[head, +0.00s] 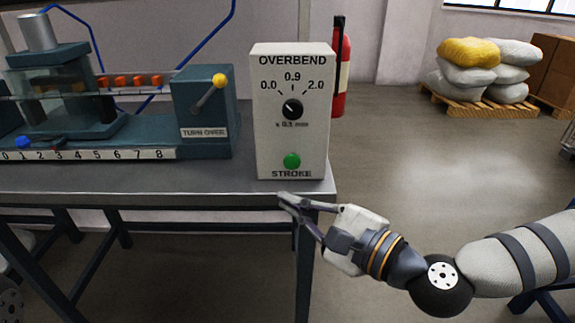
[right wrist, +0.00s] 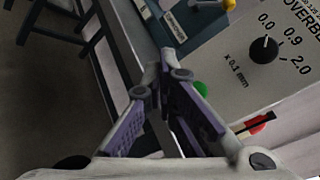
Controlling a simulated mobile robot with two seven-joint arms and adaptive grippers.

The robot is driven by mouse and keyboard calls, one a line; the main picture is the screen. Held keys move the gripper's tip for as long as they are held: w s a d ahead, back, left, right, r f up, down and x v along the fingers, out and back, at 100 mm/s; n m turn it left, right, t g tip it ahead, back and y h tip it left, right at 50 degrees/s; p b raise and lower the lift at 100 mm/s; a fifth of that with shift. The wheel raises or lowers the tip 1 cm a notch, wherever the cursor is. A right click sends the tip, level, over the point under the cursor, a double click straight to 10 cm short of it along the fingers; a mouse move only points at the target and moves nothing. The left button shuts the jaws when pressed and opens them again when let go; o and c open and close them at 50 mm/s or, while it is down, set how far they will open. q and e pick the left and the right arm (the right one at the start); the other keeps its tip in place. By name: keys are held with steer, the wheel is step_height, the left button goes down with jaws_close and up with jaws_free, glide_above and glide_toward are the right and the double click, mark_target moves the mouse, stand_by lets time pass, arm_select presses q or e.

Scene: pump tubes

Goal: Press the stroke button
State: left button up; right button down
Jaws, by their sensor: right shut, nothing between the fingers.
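The green stroke button (head: 291,161) sits low on the front of the white OVERBEND box (head: 262,120), above the word STROKE. The box stands at the right end of the table, with a black dial (head: 292,109) above the button. My right gripper (head: 281,199) is shut and empty, just below and in front of the button near the table's front edge, apart from the button in the head view. In the right wrist view the green button (right wrist: 201,89) shows just beyond the fingertips (right wrist: 165,72), partly hidden by a finger. My left gripper is not in view.
A blue-grey tube bending machine (head: 205,115) with a yellow-knobbed lever (head: 219,81) and a number scale stands left of the box. A red extinguisher (head: 341,75) is behind the box. Sacks on a pallet (head: 490,108) are far right.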

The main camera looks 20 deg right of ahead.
mark_target(292, 162)
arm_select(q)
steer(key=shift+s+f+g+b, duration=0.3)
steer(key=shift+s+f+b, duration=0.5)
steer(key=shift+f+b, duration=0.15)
arm_select(e)
steer(key=w+d, duration=0.2)
steer(key=w, duration=0.6)
steer(key=shift+w+d, duration=0.2)
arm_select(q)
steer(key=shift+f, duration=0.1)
arm_select(e)
steer(key=shift+w, duration=0.15)
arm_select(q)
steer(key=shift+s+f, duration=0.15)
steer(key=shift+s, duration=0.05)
arm_select(e)
steer(key=shift+w+d, duration=0.1)
steer(key=shift+w, duration=0.2)
